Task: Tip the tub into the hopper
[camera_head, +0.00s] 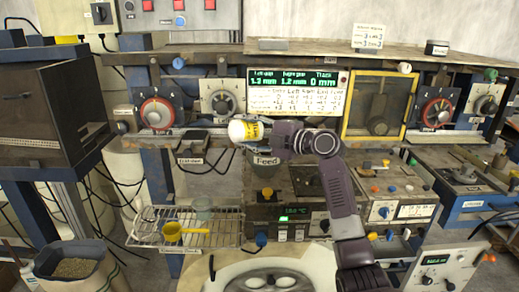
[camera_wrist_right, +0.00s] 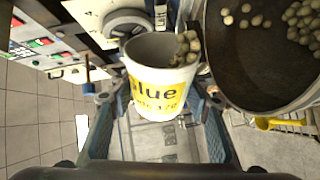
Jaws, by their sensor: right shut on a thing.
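The tub (camera_head: 240,131) is white with a yellow label, and it lies tilted on its side in the head view, above the "Feed" label. My right gripper (camera_head: 262,132) is shut on it. In the wrist view the tub (camera_wrist_right: 160,100) sits between the two fingers, its label reading "Glue". Pale pellets (camera_wrist_right: 187,48) show at its right rim, beside the hopper. The round dark hopper (camera_wrist_right: 235,60) has more pellets inside, mostly at its far right. My left gripper is not in view.
A wire rack (camera_head: 225,222) holds a yellow scoop (camera_head: 175,231) at lower left of the hopper. Control panels with dials and a lit display (camera_head: 297,80) stand behind the tub.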

